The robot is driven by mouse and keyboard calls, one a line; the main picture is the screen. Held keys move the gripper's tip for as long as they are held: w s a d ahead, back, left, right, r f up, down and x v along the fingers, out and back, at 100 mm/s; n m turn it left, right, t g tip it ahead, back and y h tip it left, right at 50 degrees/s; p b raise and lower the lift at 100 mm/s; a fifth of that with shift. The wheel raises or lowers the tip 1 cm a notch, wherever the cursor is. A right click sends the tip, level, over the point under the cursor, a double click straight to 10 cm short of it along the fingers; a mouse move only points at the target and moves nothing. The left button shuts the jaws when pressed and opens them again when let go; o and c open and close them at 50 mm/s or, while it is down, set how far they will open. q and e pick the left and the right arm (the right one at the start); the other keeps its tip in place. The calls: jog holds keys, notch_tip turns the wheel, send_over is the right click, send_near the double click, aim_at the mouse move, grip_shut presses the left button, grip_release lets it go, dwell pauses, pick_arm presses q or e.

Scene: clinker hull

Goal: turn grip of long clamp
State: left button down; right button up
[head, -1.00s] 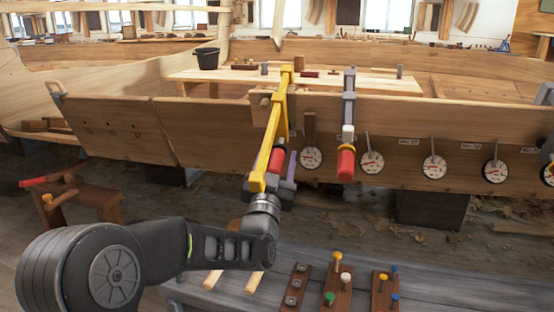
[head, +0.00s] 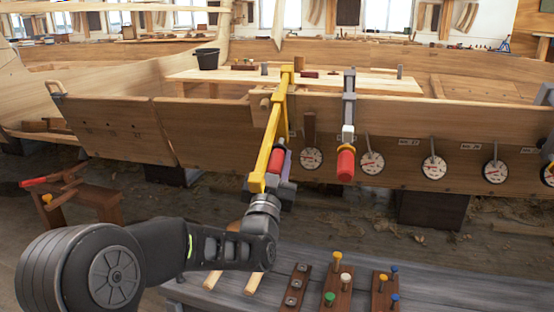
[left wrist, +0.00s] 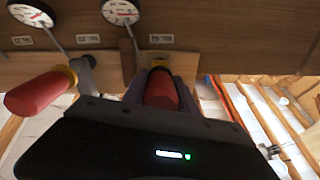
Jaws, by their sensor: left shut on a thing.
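The long clamp is a yellow bar (head: 271,143) that hangs over the hull's top plank and slants down toward me. Its red grip (head: 277,161) is at the lower end; it also shows in the left wrist view (left wrist: 161,88). My left gripper (head: 283,176) is shut on this grip, with a finger on each side of it in the left wrist view. My right gripper is not in view.
Round dial gauges (head: 372,162) line the plank (head: 400,117) to the right. A grey bench (head: 235,287) with racks of coloured pegs (head: 340,285) stands below. A black bucket (head: 207,58) sits on the boards behind. The floor to the left is partly open.

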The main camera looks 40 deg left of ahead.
pick_arm(q)
jog(key=shift+f+m+b, duration=0.15)
jog(key=shift+m+b, duration=1)
jog(key=shift+m, duration=0.15)
jog(key=m+b, duration=0.2)
jog(key=m, duration=0.2)
jog(key=shift+y, duration=0.4)
jog(key=m, duration=0.4)
jog(key=shift+m+b, duration=0.3)
jog(key=shift+m, duration=2.4)
jog(key=c, duration=1)
grip_release()
jog(key=shift+o, duration=0.2)
